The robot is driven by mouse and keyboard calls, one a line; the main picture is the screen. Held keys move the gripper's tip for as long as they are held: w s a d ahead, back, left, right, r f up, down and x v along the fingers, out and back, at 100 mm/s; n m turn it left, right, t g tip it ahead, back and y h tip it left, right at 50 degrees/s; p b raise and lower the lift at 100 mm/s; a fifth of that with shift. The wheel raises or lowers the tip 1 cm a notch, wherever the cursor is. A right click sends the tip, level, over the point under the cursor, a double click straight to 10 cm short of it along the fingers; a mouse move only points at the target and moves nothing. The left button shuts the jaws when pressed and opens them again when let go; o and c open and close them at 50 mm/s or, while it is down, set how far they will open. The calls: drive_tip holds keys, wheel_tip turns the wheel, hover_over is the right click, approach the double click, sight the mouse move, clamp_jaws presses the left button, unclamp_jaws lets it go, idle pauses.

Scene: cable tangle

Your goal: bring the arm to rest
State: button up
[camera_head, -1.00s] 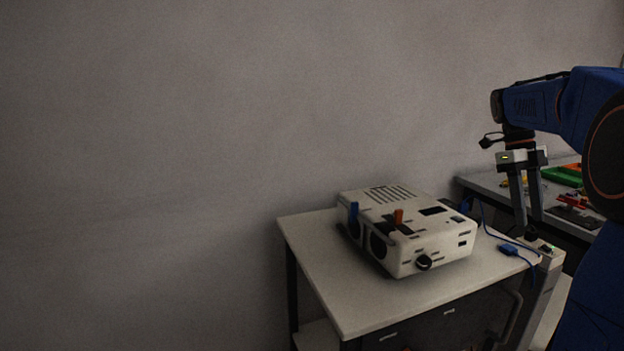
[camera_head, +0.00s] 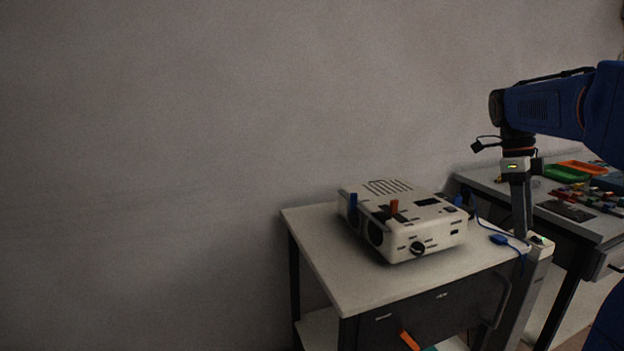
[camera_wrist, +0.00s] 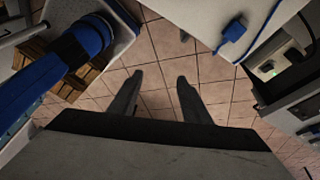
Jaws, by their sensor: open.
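My gripper (camera_head: 522,236) points straight down at the right edge of the light-topped cart (camera_head: 330,264) in the head view. In the wrist view, my gripper (camera_wrist: 157,78) shows two grey fingers spread apart with only tiled floor between them. It is open and empty. A blue cable plug (camera_head: 499,240) lies on the cart top, left of the fingers, and it also shows in the wrist view (camera_wrist: 235,29). Its blue cable runs toward the cart's right edge.
A white box device (camera_head: 425,238) with blue and orange levers and a black knob stands on the cart. A second table (camera_head: 590,221) at the right holds a green tray (camera_head: 568,173), an orange tray (camera_head: 581,167) and small coloured parts. An orange item (camera_head: 409,340) shows low at the cart.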

drive_tip(key=s+a+f+n+t, duration=0.3)
drive_tip(key=s+a+f+n, duration=0.5)
drive_tip(key=n, duration=0.5)
drive_tip(key=s+a+f+n+t+y, duration=0.1)
drive_tip(key=s+a+f+n+t, duration=0.3)
drive_tip(key=s+a+f+n, duration=0.3)
drive_tip(key=s+a+n, duration=0.4)
drive_tip(key=s+n, duration=0.1)
drive_tip(key=n, duration=0.2)
drive_tip(key=shift+a+f+t+y, duration=0.3)
drive_tip(key=shift+a+f, duration=0.05)
drive_tip(key=shift+f, duration=0.05)
drive_tip(key=shift+o, duration=0.5)
drive_tip(key=shift+s+a+f+n, duration=0.15)
drive_tip(key=shift+s+f+n, duration=0.1)
drive_tip(key=shift+n, duration=0.15)
drive_tip(key=shift+w+r, duration=0.1)
